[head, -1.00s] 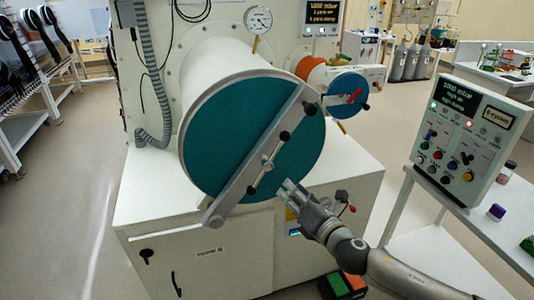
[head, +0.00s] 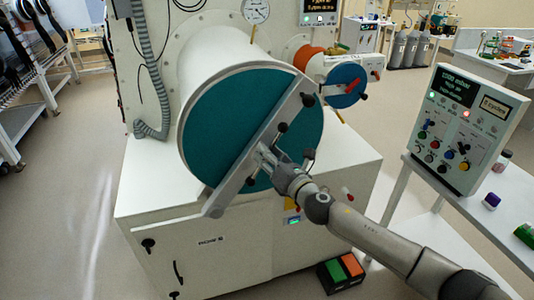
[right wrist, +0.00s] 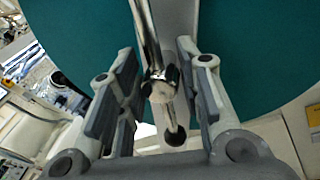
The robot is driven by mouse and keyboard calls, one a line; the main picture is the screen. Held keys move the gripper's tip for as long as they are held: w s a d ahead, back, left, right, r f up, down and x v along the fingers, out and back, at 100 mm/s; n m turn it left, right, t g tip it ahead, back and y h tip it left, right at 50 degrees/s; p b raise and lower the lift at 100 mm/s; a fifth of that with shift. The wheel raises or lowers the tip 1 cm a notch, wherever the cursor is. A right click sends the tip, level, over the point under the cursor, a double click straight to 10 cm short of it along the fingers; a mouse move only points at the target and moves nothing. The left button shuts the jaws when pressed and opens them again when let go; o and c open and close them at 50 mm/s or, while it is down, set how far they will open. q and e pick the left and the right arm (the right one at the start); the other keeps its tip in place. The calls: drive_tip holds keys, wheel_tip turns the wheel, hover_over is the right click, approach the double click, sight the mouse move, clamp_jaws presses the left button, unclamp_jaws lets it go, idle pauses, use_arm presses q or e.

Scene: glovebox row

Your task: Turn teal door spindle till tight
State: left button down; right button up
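The large round teal door (head: 227,110) closes the white cylinder, with a grey clamp bar (head: 228,188) slanting across it. The chrome spindle handle, at the middle of the bar, is largely hidden behind my right gripper (head: 268,162) in the head view. In the right wrist view the chrome spindle handle (right wrist: 146,35) runs between the two spread fingers of my right gripper (right wrist: 156,65), with a collar and a dark end knob. Gaps show on both sides, so the fingers are not closed on it. My left gripper is out of view.
A smaller blue door (head: 346,85) with a red handle is to the right. A control box (head: 466,128) stands on a white table at right, with a purple-capped vial (head: 491,201). A green and orange pedal (head: 342,272) lies on the floor. A ribbed hose (head: 150,70) hangs at left.

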drive_tip(key=shift+w+a, duration=0.25)
drive_tip(key=shift+w, duration=0.1)
clamp_jaws()
